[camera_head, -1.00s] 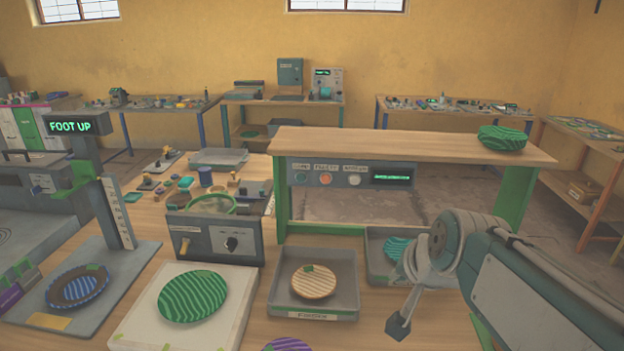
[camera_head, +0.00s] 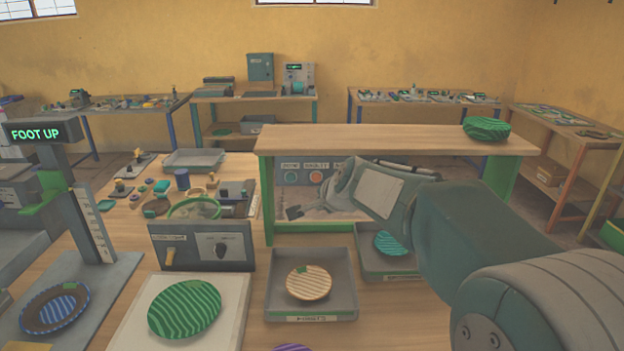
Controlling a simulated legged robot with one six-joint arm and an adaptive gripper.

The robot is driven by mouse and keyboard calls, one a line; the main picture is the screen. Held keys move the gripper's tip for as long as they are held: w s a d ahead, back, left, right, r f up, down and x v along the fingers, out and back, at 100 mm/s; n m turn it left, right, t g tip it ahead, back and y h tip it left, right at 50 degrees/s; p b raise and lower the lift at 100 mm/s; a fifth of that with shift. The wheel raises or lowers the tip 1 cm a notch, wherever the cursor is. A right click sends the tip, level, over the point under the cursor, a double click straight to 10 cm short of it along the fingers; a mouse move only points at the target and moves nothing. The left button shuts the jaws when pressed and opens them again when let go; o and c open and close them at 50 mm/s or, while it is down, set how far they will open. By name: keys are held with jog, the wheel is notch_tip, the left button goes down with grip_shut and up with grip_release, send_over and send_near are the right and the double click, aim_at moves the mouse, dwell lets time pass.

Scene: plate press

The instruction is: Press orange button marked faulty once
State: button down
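The button panel under the raised wooden shelf shows a teal button (camera_head: 290,177) at its left and an orange button (camera_head: 316,177) to the right of it. Small labels sit above them, the one over the orange button looking like "FAULTY". My arm hides the rest of the panel. My gripper (camera_head: 293,212) points left, in front of the panel and lower than the buttons in the picture. It looks empty and apart from the orange button. Its fingers are small and dark, so I cannot tell whether they are open or shut.
The wooden shelf (camera_head: 400,139) overhangs the panel, with a green striped plate (camera_head: 486,128) on it. Below are a grey tray (camera_head: 345,300) with a tan plate, another tray (camera_head: 372,268) with a teal plate, and a control box (camera_head: 190,250).

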aim_at(316, 177)
jog(key=shift+w+a, duration=0.2)
jog(key=shift+w, duration=4.15)
jog(key=shift+d, duration=0.1)
jog(key=shift+w, duration=0.35)
jog(key=shift+w, duration=0.4)
jog(key=shift+s, duration=0.8)
